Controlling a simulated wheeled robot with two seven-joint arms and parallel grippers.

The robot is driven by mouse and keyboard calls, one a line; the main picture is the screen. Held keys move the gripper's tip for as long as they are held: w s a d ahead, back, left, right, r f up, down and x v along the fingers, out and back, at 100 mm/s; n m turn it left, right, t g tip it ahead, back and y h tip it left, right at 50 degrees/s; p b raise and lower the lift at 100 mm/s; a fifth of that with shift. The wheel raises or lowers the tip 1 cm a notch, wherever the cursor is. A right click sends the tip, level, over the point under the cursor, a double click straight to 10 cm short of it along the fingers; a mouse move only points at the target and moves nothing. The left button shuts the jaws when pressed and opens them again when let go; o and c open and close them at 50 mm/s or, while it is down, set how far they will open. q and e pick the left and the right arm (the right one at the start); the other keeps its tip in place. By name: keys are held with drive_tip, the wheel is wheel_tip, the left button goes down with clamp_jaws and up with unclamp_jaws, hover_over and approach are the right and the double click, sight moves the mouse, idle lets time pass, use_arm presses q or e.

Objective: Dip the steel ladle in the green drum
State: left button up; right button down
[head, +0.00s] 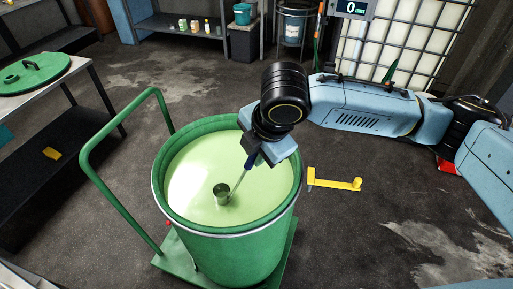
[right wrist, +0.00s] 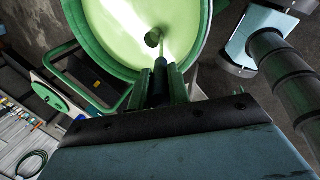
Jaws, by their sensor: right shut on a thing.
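The green drum (head: 224,248) stands open in the middle of the head view, full of pale green liquid (head: 190,178). The steel ladle (head: 222,191) has its cup at the liquid surface near the drum's middle; I cannot tell how deep it sits. Its handle slants up to my right gripper (head: 254,157), which is shut on it above the drum's right side. In the right wrist view the ladle cup (right wrist: 153,39) shows against the liquid, with the handle running between the fingers (right wrist: 160,82). My left gripper is not in the head view.
The drum stands on a green trolley (head: 172,262) with a tall tube handle (head: 92,157) on its left. A table at left holds a green lid (head: 38,70). A yellow bracket (head: 335,183) lies right of the drum. Shelves and a caged tank (head: 400,40) stand behind.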

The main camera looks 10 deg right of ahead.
wheel_tip(320, 180, down, 7)
drive_tip(key=b, duration=0.2)
idle(1.4)
drive_tip(key=shift+r, duration=0.15)
drive_tip(key=shift+r+p, duration=4.6)
drive_tip(key=shift+p, duration=0.45)
drive_tip(key=shift+r+p, duration=1.4)
drive_tip(key=shift+r, duration=0.35)
wheel_tip(320, 180, up, 8)
